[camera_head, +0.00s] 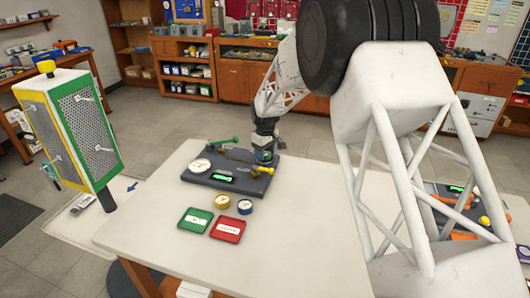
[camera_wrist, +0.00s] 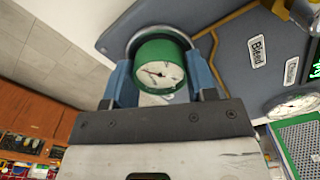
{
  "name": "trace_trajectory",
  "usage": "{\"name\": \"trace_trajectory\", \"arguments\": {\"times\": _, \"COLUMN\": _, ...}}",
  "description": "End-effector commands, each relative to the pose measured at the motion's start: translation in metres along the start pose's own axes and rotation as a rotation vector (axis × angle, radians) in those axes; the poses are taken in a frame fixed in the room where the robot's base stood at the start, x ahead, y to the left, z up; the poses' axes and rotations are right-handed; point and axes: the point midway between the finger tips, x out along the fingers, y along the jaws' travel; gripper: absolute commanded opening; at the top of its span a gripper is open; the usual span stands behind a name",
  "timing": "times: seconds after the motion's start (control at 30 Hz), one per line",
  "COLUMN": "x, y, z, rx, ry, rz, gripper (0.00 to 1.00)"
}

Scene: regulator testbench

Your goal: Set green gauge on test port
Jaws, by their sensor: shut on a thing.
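The green gauge (camera_wrist: 160,62), a short green cylinder with a white dial, sits between the two blue fingers of my gripper (camera_wrist: 160,78) in the wrist view. My gripper is shut on its sides. A pale curved rim shows behind the gauge, against the dark test board (camera_wrist: 235,70). I cannot tell whether the gauge touches the port, which is hidden. In the head view my gripper (camera_head: 264,156) is low over the right back part of the test board (camera_head: 205,181); the gauge is hardly visible there.
Yellow (camera_head: 222,202) and blue (camera_head: 245,207) gauges lie in front, with green (camera_head: 195,222) and red (camera_head: 228,229) trays.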

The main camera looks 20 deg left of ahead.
Motion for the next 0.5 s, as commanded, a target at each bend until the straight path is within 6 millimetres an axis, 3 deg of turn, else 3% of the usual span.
{"name": "trace_trajectory", "arguments": {"times": 0.3, "x": 0.0045, "y": 0.0000, "z": 0.0000, "rx": 0.000, "ry": 0.000, "rz": 0.000, "gripper": 0.26}}
{"name": "trace_trajectory", "arguments": {"times": 0.33, "x": 0.0045, "y": 0.0000, "z": -0.0001, "rx": 0.000, "ry": 0.000, "rz": 0.000, "gripper": 0.53}}
{"name": "trace_trajectory", "arguments": {"times": 0.5, "x": 0.0044, "y": 0.0000, "z": 0.0000, "rx": 0.000, "ry": 0.000, "rz": 0.000, "gripper": 0.79}}
